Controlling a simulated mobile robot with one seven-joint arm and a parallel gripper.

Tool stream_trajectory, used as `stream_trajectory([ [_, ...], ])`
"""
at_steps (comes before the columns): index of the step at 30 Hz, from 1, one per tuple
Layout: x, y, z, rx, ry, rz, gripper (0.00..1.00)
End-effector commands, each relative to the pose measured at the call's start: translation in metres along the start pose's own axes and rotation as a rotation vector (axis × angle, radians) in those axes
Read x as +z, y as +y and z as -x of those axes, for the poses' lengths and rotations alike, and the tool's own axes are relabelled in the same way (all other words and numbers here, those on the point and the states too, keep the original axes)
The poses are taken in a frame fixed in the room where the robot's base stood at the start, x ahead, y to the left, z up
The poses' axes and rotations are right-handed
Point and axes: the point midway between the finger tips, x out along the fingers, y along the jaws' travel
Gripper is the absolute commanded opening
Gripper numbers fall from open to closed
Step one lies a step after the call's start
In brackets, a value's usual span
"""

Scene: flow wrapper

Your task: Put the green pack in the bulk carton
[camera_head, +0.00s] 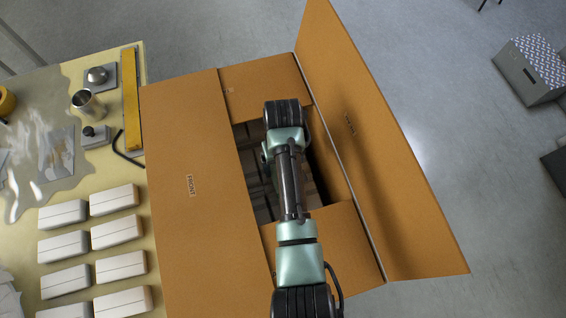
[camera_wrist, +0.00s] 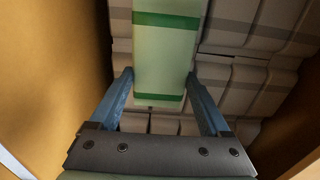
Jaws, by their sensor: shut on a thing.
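The bulk carton (camera_head: 190,220) stands in the middle of the head view with its flaps spread open. My arm reaches down through its opening, and my gripper is hidden there by the arm. In the wrist view my gripper (camera_wrist: 160,92) is shut on the green pack (camera_wrist: 165,60), a pale green block with darker green bands. One finger lies on each side of it. The pack is inside the carton, above or against several grey-white packs (camera_wrist: 260,80) in rows. I cannot tell whether it touches them.
Carton walls (camera_wrist: 55,60) rise close on the left and right of my gripper. A large flap (camera_head: 375,140) stands out on the right. A table (camera_head: 105,170) on the left holds several white packs (camera_head: 115,232), a metal cup (camera_head: 85,102) and a yellow bar (camera_head: 131,100).

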Motion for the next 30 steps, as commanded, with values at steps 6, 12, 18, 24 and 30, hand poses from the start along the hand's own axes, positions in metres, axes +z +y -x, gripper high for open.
stream_trajectory([
  [6,0.000,0.000,-0.001,0.000,0.000,0.000,0.29],
  [12,0.000,0.000,-0.007,0.000,-0.001,0.000,0.29],
  [18,0.000,0.000,-0.013,0.000,-0.001,0.000,0.29],
  [24,0.000,0.000,-0.019,0.000,0.000,0.000,0.29],
  [30,0.000,0.000,-0.025,0.000,0.000,0.000,0.29],
])
